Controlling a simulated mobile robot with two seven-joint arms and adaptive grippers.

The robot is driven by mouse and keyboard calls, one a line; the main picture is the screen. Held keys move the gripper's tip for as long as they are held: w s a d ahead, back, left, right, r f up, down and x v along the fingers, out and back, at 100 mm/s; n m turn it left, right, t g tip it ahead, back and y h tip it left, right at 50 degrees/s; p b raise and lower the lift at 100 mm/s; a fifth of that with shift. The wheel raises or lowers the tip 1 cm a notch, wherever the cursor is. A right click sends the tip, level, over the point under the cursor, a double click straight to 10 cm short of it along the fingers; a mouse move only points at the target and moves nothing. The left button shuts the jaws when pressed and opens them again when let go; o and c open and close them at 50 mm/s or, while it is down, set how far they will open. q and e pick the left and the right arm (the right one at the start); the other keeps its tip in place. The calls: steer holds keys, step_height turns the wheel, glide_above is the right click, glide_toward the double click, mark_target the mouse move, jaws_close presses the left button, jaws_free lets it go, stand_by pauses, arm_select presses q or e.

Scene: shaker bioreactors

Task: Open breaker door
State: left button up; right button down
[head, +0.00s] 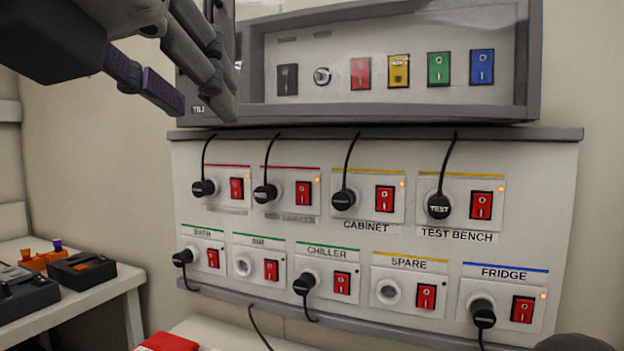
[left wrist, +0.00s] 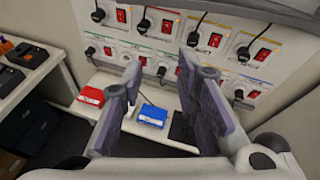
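The breaker box (head: 380,112) is a grey-framed case at the top of the wall panel. Its door appears as a clear, glossy pane over a black switch, a round knob and red, yellow, green and blue breakers. I cannot tell whether the door is fully shut. My left gripper (head: 204,106) is at the box's left end, with its fingers over or close to the left frame; contact cannot be told. In the left wrist view, its two purple-padded fingers (left wrist: 165,105) are spread apart with nothing between them. My right gripper is not visible.
Below the box, a white socket panel (head: 300,232) holds plugs, hanging cables and red switches. A side table (head: 75,312) at left carries dark and orange devices. A red box (left wrist: 91,96) and a blue box (left wrist: 152,115) sit on the lower bench.

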arm_select(q)
steer(key=d+f+n+g, duration=0.1)
steer(key=d+f+g, duration=0.1)
steer(key=f, duration=0.7)
steer(key=d+f+n+g+h, duration=0.1)
steer(key=d+f+g, duration=0.2)
steer(key=f, duration=0.6)
steer(key=d+f+n+g, duration=0.2)
steer(key=f+g, duration=0.3)
steer(key=f, duration=0.4)
steer(key=shift+d+f+h, duration=0.25)
steer(key=shift+d+h, duration=0.15)
steer(key=shift+d, duration=0.25)
